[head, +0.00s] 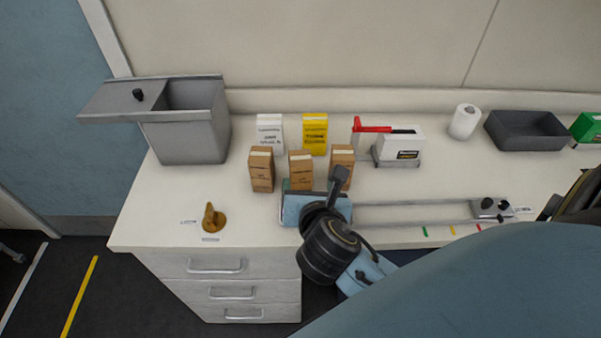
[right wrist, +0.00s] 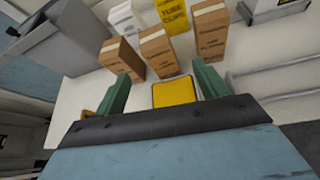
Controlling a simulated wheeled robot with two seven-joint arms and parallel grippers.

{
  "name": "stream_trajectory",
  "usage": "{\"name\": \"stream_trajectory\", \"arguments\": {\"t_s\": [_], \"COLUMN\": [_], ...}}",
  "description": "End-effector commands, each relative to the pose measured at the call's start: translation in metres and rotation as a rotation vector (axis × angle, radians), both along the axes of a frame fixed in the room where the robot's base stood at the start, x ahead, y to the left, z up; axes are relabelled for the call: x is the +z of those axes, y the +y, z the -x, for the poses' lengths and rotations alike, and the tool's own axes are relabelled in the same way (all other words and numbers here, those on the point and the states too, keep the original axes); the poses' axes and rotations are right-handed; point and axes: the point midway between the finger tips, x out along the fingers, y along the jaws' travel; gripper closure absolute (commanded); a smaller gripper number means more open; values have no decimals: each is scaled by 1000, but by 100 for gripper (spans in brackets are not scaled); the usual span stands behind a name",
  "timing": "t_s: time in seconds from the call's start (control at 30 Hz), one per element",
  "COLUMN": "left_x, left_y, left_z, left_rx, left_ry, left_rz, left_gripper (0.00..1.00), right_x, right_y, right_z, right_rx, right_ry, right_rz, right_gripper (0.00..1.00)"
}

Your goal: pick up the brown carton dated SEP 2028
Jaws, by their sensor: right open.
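Three brown cartons stand upright in a row: the left carton (head: 262,170), the middle carton (head: 300,171) and the right carton (head: 342,160). In the right wrist view they are the left carton (right wrist: 122,57), the middle carton (right wrist: 158,53) and the right carton (right wrist: 211,32). Their printed dates are too small to read. My right gripper (head: 311,187) is open on the near side of the row, in front of the middle carton. In the right wrist view its green fingers (right wrist: 163,86) are spread, with no carton between them. My left gripper is not in view.
A white carton (head: 270,134) and a yellow carton (head: 315,134) stand behind the row. A grey bin (head: 190,135) is at left, a brown object (head: 213,218) near the front edge. A white device with a red lever (head: 400,145) and rails (head: 420,211) lie to the right.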

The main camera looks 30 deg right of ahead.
Motion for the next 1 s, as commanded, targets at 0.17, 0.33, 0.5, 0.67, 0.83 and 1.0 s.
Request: {"name": "stream_trajectory", "arguments": {"t_s": [0.17, 0.33, 0.5, 0.67, 0.83, 1.0], "left_x": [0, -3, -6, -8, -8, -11], "left_y": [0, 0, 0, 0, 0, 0], "left_z": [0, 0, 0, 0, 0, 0], "left_rx": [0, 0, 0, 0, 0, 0], "left_ry": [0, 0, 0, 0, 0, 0], "left_rz": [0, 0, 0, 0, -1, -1], "left_gripper": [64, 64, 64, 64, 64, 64], "right_x": [8, -1, -14, -20, -24, -33], "right_y": [1, -11, -23, -30, -36, -47], "right_z": [-10, -33, -60, -74, -84, -107], "right_rx": [69, 74, 73, 74, 72, 72], "right_ry": [11, 12, 13, 14, 14, 14], "right_rz": [153, 170, 166, 165, 165, 163], "right_gripper": [27, 27, 27, 27, 27, 27]}}
